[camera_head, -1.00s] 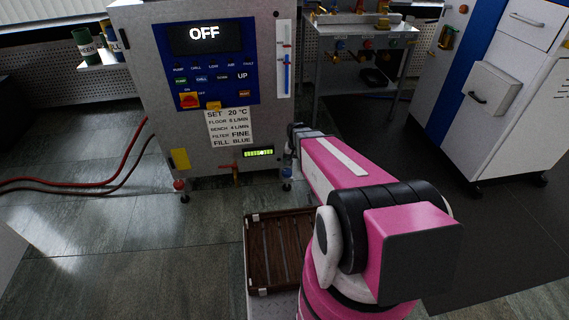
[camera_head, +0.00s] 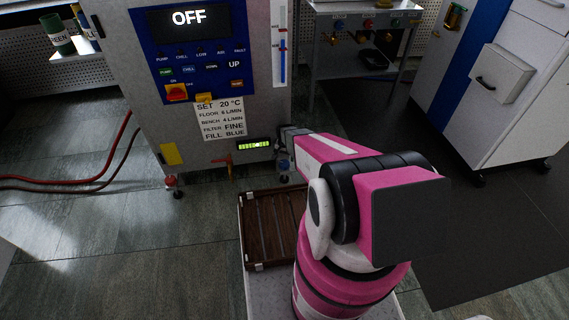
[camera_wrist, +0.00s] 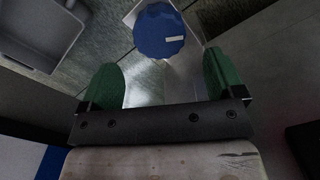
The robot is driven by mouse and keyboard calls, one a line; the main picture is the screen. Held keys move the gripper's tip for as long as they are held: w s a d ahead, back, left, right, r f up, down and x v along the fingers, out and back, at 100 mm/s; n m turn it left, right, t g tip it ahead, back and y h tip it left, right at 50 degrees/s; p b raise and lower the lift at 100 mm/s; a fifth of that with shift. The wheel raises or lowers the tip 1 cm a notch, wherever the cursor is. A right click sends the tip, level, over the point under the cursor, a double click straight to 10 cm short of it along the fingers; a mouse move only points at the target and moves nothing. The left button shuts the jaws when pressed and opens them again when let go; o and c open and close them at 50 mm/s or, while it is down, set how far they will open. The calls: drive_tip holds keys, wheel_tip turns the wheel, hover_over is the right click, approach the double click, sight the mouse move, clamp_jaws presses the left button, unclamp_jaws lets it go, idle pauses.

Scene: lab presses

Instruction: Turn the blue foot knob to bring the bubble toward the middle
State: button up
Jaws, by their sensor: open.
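The blue foot knob (camera_wrist: 159,30), round with a ribbed rim and a white mark, shows at the top middle of the wrist view. My gripper (camera_wrist: 164,78) is open, its two green fingers apart; the knob lies just beyond the fingertips, centred on the gap and not between them. In the head view the blue knob (camera_head: 284,166) is small at the machine's lower right corner, with my gripper (camera_head: 285,150) close above it. The bubble level (camera_head: 255,144) is a lit yellow-green strip at the machine's lower edge; the bubble's place is too small to tell.
The grey machine (camera_head: 130,95) reads OFF. A red foot knob (camera_head: 171,181) is at its lower left, and an orange-red valve handle (camera_head: 229,163) hangs low in front. A brown slatted crate (camera_head: 243,230) stands before my arm. Red hoses (camera_head: 60,183) lie on the floor at left.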

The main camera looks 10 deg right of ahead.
sight(284, 162)
wheel_tip(284, 162, down, 6)
drive_tip(key=shift+r, duration=0.1)
drive_tip(key=c, duration=0.9)
drive_tip(key=shift+c, duration=0.2)
drive_tip(key=shift+n, duration=0.4)
drive_tip(key=n, duration=0.5)
drive_tip(key=shift+a, duration=0.15)
drive_tip(key=n, duration=0.6)
drive_tip(key=shift+a, duration=0.1)
